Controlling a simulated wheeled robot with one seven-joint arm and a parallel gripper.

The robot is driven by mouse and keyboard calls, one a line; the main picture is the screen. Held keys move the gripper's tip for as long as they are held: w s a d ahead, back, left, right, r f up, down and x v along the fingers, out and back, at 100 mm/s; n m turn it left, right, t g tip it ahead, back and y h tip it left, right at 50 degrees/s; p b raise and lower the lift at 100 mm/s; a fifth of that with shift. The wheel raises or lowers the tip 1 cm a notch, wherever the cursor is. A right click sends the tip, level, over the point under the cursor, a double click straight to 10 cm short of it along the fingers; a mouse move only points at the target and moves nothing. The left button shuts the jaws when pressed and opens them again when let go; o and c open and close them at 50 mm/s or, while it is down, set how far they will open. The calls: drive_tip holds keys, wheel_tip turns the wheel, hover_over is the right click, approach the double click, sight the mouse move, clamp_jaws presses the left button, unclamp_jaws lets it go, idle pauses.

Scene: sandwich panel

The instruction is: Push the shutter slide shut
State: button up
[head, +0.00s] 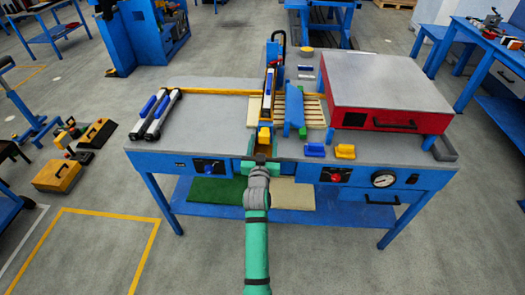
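My gripper (260,161) is at the front edge of the blue workbench, at the end of my green arm, by a narrow channel in the bench's middle. Its fingers are too small and hidden to show whether they are open or shut. Just beyond it is a yellow block (264,137) in the channel. Behind that, a blue and white slide-like piece (269,90) stands in the channel. A blue bar (295,108) lies across wooden slats (313,112) to its right. I cannot tell for certain which part is the shutter slide or how far it is open.
A red box with a grey lid (385,90) sits on the bench's right. Small blue (315,150) and yellow (345,151) blocks lie near the front right. The bench top's left part (208,130) is mostly clear.

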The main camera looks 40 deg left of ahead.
drive_tip(key=v, duration=0.9)
idle(0.8)
idle(0.4)
drive_tip(key=s+d+f+m+h, duration=0.2)
drive_tip(key=s+d+f, duration=0.5)
drive_tip(key=d, duration=0.4)
drive_tip(key=s+d+f+m+h, duration=0.1)
drive_tip(key=s+d+f+h, duration=0.1)
drive_tip(key=s+d+f, duration=0.55)
drive_tip(key=s+d+r+m+h, duration=0.1)
drive_tip(key=s+d+r+h, duration=0.1)
drive_tip(key=s+d, duration=0.7)
drive_tip(key=s+d+r+m+h, duration=0.2)
drive_tip(key=s+d+r, duration=0.3)
drive_tip(key=s+d, duration=0.5)
drive_tip(key=s+h, duration=0.1)
drive_tip(key=s, duration=0.3)
drive_tip(key=shift+s+r+h, duration=0.3)
